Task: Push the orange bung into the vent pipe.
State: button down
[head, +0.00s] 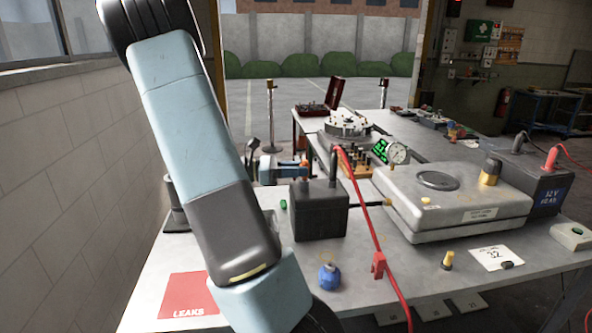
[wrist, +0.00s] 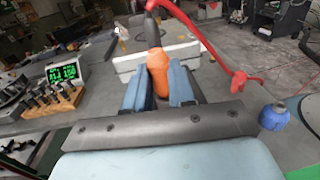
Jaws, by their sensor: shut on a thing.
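In the wrist view my gripper (wrist: 158,98) is shut on the orange bung (wrist: 157,66), with a blue finger on each side of it. The bung's narrow end points away from me, and a dark rounded piece (wrist: 152,28) shows right at that end. I cannot tell whether they touch or only line up. A dark upright tube (head: 333,165) stands on the black box (head: 320,212). I cannot tell for sure which part is the vent pipe.
A red cable (head: 362,210) with a red clamp (head: 378,265) crosses beside the black box. The grey tank (head: 450,210) is right of it. A blue round bottle (head: 328,278), a yellow plug (head: 447,260) and a red LEAKS sheet (head: 188,295) are on the bench.

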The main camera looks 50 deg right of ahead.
jog(key=shift+f, duration=0.5)
jog(key=c, duration=0.9)
grip_release()
jog(key=v, duration=1.4)
jog(key=shift+s, duration=0.15)
jog(key=s+a+r+m+t+y, duration=0.3)
jog(key=s+a+t+y, duration=0.1)
jog(key=a, duration=0.4)
jog(key=s+a+r+m+t+y, duration=0.3)
jog(key=s+a+t, duration=0.3)
jog(key=a+t, duration=0.2)
jog(key=s+a+r+m+t+y, duration=0.2)
jog(key=s+a+r+t+y, duration=0.3)
jog(key=a, duration=0.5)
jog(key=shift+s+m+t+y, duration=0.3)
jog(key=shift+s+m+t, duration=0.1)
jog(key=shift+t, duration=0.4)
